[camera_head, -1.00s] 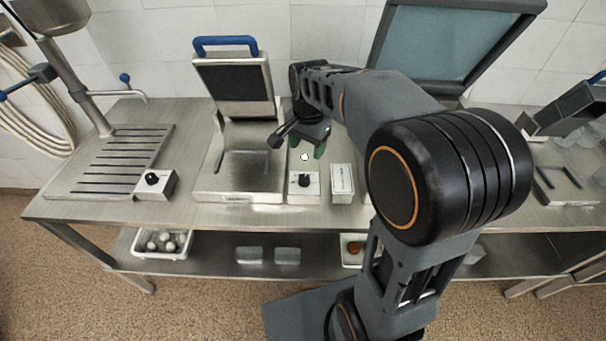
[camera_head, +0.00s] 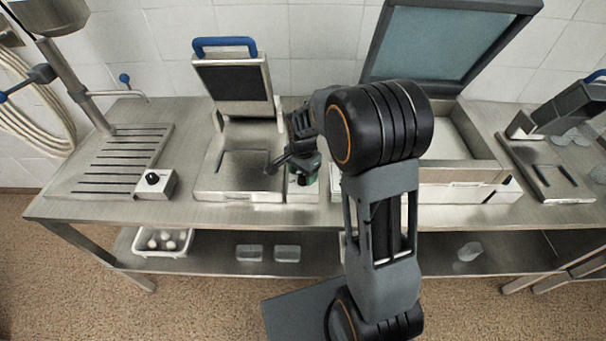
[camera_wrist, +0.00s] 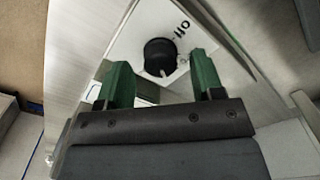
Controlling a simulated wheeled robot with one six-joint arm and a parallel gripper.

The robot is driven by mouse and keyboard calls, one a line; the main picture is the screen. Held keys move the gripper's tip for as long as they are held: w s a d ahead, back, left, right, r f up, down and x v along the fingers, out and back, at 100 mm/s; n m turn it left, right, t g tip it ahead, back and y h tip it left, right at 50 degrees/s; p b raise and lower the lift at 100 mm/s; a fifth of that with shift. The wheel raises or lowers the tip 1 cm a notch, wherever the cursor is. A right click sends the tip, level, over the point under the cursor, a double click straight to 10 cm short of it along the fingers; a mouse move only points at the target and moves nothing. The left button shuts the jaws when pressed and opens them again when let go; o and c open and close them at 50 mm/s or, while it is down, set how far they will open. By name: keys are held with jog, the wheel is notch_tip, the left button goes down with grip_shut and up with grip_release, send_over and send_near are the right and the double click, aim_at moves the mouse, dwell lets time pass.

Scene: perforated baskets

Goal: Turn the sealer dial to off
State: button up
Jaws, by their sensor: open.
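The dial is a round black knob (camera_wrist: 159,56) on a white control box (camera_wrist: 125,42) in the wrist view. The knob's pale pointer mark faces downward in that view, away from the label. My gripper (camera_wrist: 160,66) is open, its green fingers on either side of the knob's near edge; I cannot tell whether they touch it. In the head view my gripper (camera_head: 304,170) hides the knob, and only part of the white box (camera_head: 301,190) shows.
Left of my gripper stands a press with a raised lid and blue handle (camera_head: 224,43). Another white box with a black dial (camera_head: 155,184) sits farther left. A machine with a raised glass lid (camera_head: 445,40) stands right, behind my arm. The steel counter's front edge (camera_head: 230,216) is close.

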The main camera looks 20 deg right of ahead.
jog(key=shift+f, duration=0.65)
jog(key=c, duration=0.9)
